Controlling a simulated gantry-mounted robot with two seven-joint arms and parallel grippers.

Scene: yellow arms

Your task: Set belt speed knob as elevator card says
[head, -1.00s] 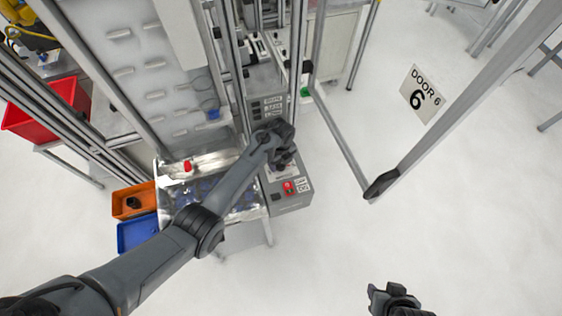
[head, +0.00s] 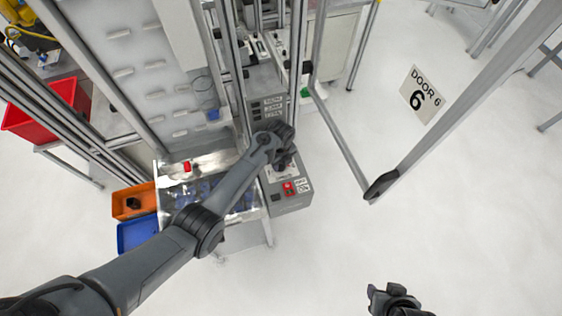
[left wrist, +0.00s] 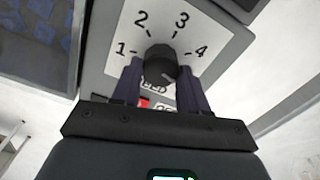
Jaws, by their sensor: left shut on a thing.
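A dark round knob (left wrist: 160,62) sits on a white dial plate (left wrist: 205,35) marked 1, 2, 3 and 4 in the left wrist view. My left gripper (left wrist: 160,82) is shut on the knob, with a finger on each side. The knob's pointer setting is hard to make out. In the head view my left gripper (head: 283,157) is over the grey control box (head: 290,203) and hides the knob. Small label plates (head: 272,108) are behind it, too small to read. My right gripper (head: 378,296) is at the bottom, away from everything.
A red button (head: 288,188) is on the control box in front of my left gripper. An orange bin (head: 133,201) and a blue bin (head: 137,235) are at the left. The floor around my right gripper is clear.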

